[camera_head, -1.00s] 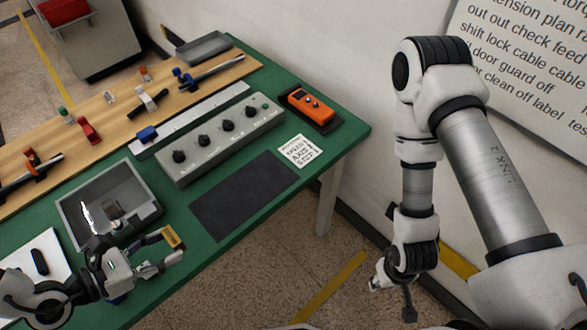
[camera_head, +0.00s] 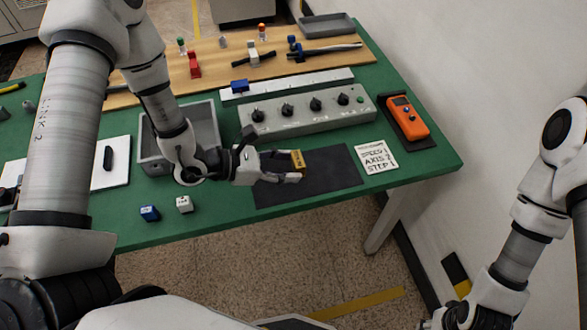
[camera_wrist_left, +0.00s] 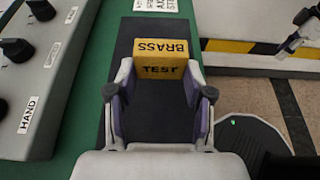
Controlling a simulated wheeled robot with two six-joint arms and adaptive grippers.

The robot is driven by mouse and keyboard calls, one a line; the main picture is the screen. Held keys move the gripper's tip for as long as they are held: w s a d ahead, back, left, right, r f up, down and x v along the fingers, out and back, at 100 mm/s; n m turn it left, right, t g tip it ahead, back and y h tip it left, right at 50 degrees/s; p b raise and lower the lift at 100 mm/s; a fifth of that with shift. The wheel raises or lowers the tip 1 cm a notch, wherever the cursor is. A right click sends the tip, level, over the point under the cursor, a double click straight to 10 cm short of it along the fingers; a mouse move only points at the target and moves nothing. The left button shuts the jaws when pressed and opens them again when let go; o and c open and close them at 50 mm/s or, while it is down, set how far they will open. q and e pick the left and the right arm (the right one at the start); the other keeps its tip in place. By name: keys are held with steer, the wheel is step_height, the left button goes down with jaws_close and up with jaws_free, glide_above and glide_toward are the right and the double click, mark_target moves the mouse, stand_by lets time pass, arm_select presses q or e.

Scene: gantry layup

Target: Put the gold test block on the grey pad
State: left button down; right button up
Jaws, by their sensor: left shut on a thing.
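The gold test block (camera_head: 298,160) is held between the fingers of my left gripper (camera_head: 291,168), over the dark grey pad (camera_head: 338,174). In the left wrist view the block (camera_wrist_left: 161,60) shows the words BRASS and TEST, with a finger on each side. The pad (camera_wrist_left: 155,129) lies beneath the fingers in that view. I cannot tell whether the block touches the pad. My right gripper (camera_head: 456,317) is at the bottom edge of the head view, partly cut off, away from the table.
A grey control box (camera_head: 310,122) with black knobs stands behind the pad. A white card (camera_head: 376,157) and an orange device (camera_head: 408,117) are to the right.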

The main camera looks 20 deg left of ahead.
mark_target(294, 170)
arm_select(q)
steer(key=shift+w+d+f, duration=0.2)
steer(key=shift+w+d, duration=0.1)
steer(key=shift+w, duration=0.2)
steer(key=shift+w+d+f, duration=0.2)
steer(key=shift+w+d, duration=0.1)
steer(key=shift+w, duration=0.15)
step_height(294, 170, down, 3)
steer(key=shift+r+p, duration=0.2)
steer(key=shift+p, duration=0.25)
steer(key=shift+a+f, duration=0.15)
steer(key=shift+f, duration=0.15)
steer(key=c, duration=0.9)
jaws_free()
steer(key=shift+f+b, duration=0.1)
steer(key=shift+b, duration=0.25)
steer(key=o, duration=0.5)
steer(key=shift+c, duration=0.2)
